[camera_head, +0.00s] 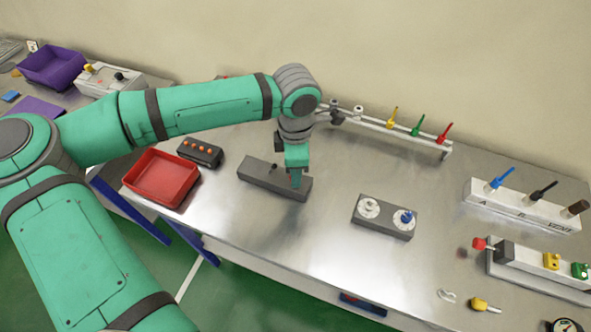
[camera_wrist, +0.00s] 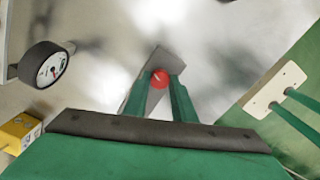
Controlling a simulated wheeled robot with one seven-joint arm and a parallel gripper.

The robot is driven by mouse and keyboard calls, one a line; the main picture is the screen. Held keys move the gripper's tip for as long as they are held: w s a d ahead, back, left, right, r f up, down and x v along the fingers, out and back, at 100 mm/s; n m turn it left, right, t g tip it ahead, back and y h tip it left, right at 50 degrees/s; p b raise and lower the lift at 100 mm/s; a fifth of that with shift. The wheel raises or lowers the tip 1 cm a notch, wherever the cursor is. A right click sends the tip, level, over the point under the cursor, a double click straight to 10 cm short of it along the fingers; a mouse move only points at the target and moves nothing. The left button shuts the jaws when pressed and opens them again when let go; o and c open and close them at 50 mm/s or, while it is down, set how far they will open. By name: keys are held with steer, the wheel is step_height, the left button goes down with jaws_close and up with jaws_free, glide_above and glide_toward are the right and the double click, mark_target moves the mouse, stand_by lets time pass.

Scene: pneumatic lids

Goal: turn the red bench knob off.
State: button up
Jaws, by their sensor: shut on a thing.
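The grey bench block (camera_head: 262,176) stands on the metal bench in the head view, with a small dark knob (camera_head: 274,167) on its left half. My gripper (camera_head: 296,182) points down over the block's right half. In the wrist view the red knob (camera_wrist: 159,78) sits on the grey block between the two green fingers, and my gripper (camera_wrist: 161,92) is shut on it. In the head view the fingers hide most of the red knob. I cannot tell which way the knob is turned.
A red tray (camera_head: 137,183) and a black box with orange buttons (camera_head: 200,152) stand to the left. A grey block with two dials (camera_head: 384,228) stands to the right. A rail with coloured levers (camera_head: 390,127) runs behind. The bench between them is clear.

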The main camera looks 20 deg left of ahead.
steer(key=m, duration=0.4)
steer(key=shift+a+m, duration=0.1)
steer(key=shift+m, duration=0.3)
stand_by(0.4)
steer(key=o, duration=1.1)
steer(key=shift+r, duration=0.1)
step_height(320, 180, up, 11)
steer(key=shift+f, duration=0.15)
